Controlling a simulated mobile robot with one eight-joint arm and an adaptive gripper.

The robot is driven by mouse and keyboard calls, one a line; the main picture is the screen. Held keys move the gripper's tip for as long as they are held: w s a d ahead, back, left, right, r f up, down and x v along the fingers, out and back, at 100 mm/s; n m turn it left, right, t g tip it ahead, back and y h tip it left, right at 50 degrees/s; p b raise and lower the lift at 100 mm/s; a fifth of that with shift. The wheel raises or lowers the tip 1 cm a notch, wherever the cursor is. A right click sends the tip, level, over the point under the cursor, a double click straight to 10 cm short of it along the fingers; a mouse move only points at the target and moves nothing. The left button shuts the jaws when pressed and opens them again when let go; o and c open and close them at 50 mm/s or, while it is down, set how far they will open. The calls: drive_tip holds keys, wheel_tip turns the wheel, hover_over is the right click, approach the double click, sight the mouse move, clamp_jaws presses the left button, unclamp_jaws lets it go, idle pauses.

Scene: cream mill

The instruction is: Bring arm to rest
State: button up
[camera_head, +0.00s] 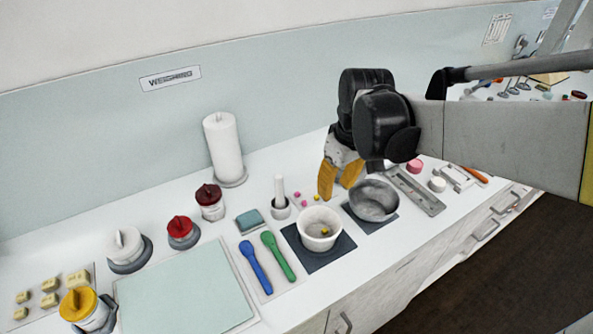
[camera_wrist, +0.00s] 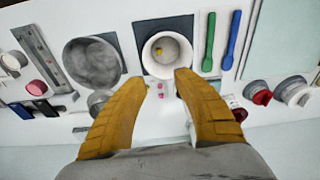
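My gripper (camera_head: 340,176) has yellow fingers and hangs above the counter, behind the white bowl and the grey metal bowl. In the wrist view the fingers of my gripper (camera_wrist: 162,82) are spread apart with nothing between them. The white bowl (camera_head: 308,238) stands on a dark mat and has a small yellow piece inside; it also shows in the wrist view (camera_wrist: 148,62). The metal bowl (camera_head: 373,212) stands to its right on another dark mat. The arm reaches in from the right of the head view.
Pink pieces (camera_wrist: 160,90) lie near the bowls. Blue (camera_head: 255,267) and green (camera_head: 278,257) spatulas lie left of the white bowl. Lidded jars (camera_head: 182,232), a mortar with pestle (camera_head: 280,205) and a paper towel roll (camera_head: 223,148) stand along the counter. A long metal tray (camera_head: 418,193) lies right.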

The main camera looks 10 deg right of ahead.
drive_tip(key=s+f+m+t+b, duration=0.1)
drive_tip(key=s+m+t+b, duration=0.3)
drive_tip(key=s, duration=0.7)
drive_tip(key=shift+a+f+t+h, duration=0.3)
drive_tip(key=shift+a+f+t, duration=0.1)
drive_tip(key=shift+t, duration=0.4)
